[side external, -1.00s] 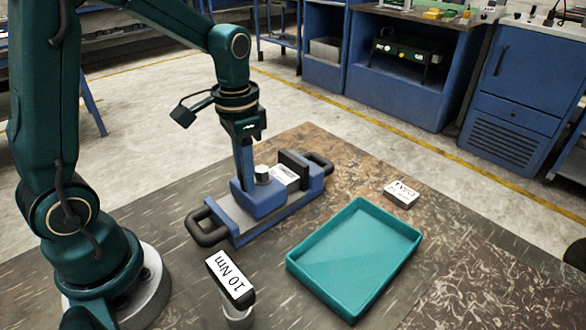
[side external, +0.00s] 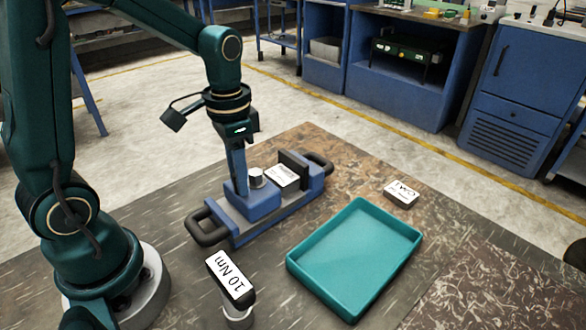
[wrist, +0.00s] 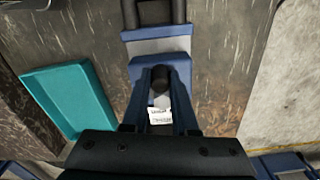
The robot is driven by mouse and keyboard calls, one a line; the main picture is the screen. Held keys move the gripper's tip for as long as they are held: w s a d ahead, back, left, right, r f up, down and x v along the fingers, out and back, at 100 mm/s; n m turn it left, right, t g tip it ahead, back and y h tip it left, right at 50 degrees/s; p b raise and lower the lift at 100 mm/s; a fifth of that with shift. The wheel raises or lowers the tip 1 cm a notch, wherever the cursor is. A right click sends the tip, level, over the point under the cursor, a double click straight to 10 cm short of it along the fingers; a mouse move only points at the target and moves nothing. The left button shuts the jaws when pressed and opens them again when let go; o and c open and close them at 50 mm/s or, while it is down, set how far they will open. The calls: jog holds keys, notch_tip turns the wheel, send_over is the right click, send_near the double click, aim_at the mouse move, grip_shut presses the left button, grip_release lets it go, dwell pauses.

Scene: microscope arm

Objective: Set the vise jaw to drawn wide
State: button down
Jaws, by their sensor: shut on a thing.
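The blue vise stands on the table, with its base (side external: 282,210) running from a near-left black handle to a far-right one. Its movable jaw (side external: 258,208) is a blue block in the near-left part; the same blue block shows in the wrist view (wrist: 162,62). A dark-faced fixed jaw (side external: 294,164) stands at the far right. A clear gap lies between the jaws, with a white labelled piece (side external: 282,177) in it. My gripper (side external: 240,188) points down and is shut on the movable jaw. The exact contact is partly hidden by the fingers.
A teal tray (side external: 378,204) lies right of the vise, empty. A small white-labelled block (side external: 401,193) lies behind it. A block marked 10 Nm (side external: 231,279) stands on a round post in front of the vise. Bare table lies around these.

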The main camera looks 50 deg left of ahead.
jog(key=shift+s, duration=0.85)
jog(key=c, duration=0.7)
grip_release()
jog(key=shift+r, duration=2.55)
